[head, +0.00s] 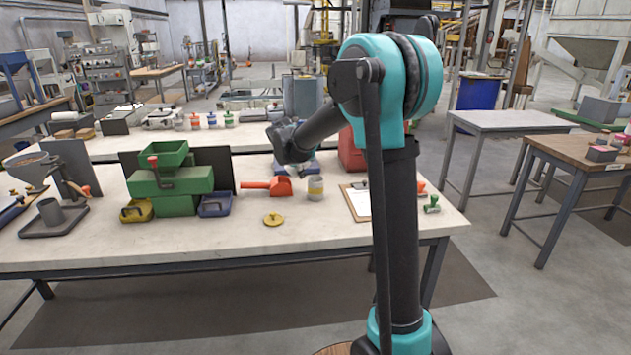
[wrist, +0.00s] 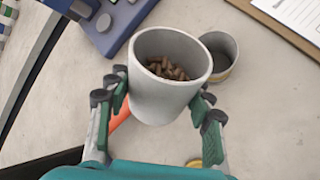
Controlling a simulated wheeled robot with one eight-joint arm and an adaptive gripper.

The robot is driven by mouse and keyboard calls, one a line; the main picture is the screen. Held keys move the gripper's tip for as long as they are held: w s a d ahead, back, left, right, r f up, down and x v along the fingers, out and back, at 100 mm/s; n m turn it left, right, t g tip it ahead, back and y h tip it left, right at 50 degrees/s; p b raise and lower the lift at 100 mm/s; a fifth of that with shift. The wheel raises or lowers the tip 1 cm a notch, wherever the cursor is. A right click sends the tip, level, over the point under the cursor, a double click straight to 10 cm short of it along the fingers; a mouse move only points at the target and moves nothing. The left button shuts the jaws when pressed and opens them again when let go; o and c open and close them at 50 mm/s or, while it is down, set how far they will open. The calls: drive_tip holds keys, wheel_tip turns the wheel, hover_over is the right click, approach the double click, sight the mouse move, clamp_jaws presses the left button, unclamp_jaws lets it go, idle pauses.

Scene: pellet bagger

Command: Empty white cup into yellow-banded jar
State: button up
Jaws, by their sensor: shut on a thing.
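My gripper (wrist: 162,97) is shut on the white cup (wrist: 160,107), with fingers on both sides of its wall. The cup is tilted a little in the wrist view, and brown pellets (wrist: 168,70) lie inside it. The yellow-banded jar (wrist: 222,55) stands open on the table just beyond the cup, to its right. Its visible inside looks empty. In the head view the jar (head: 315,188) stands upright near the table's middle. I cannot make out the cup in the head view.
A yellow lid (head: 272,219) lies in front of the jar. A red scoop (head: 268,187) lies to its left and a clipboard (head: 357,201) to its right. A blue device (wrist: 118,22) sits behind the cup. A green machine (head: 172,185) stands further left.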

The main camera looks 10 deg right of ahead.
sight(304, 163)
drive_tip(key=shift+f+m+y, duration=0.3)
drive_tip(key=shift+f+y, duration=0.5)
drive_tip(key=shift+f, duration=0.35)
drive_tip(key=shift+r+m+y, duration=0.3)
drive_tip(key=shift+r+y, duration=0.15)
drive_tip(key=shift+y, duration=0.25)
drive_tip(key=shift+f+m+y, duration=0.35)
drive_tip(key=shift+m+y, duration=0.05)
drive_tip(key=shift+y, duration=0.3)
drive_tip(key=shift+d+r+m+y+p, duration=0.3)
drive_tip(key=shift+d+r+y, duration=0.2)
drive_tip(key=shift+y, duration=0.3)
drive_tip(key=shift+d+r+m+t+y+p, duration=0.15)
drive_tip(key=shift+d+r+m+y+p, duration=0.15)
drive_tip(key=shift+y, duration=0.4)
drive_tip(key=shift+d+r+m+t+y+p, duration=0.15)
drive_tip(key=shift+r+m+y+p, duration=0.2)
drive_tip(key=shift+y, duration=0.35)
idle(0.7)
drive_tip(key=shift+d+r+m+t+y, duration=0.15)
drive_tip(key=shift+d+r+m+y, duration=0.2)
drive_tip(key=shift+y, duration=0.3)
drive_tip(key=shift+d+r+m+t+y, duration=0.15)
drive_tip(key=shift+d+r+m+y, duration=0.2)
drive_tip(key=shift+y, duration=0.3)
idle(1.2)
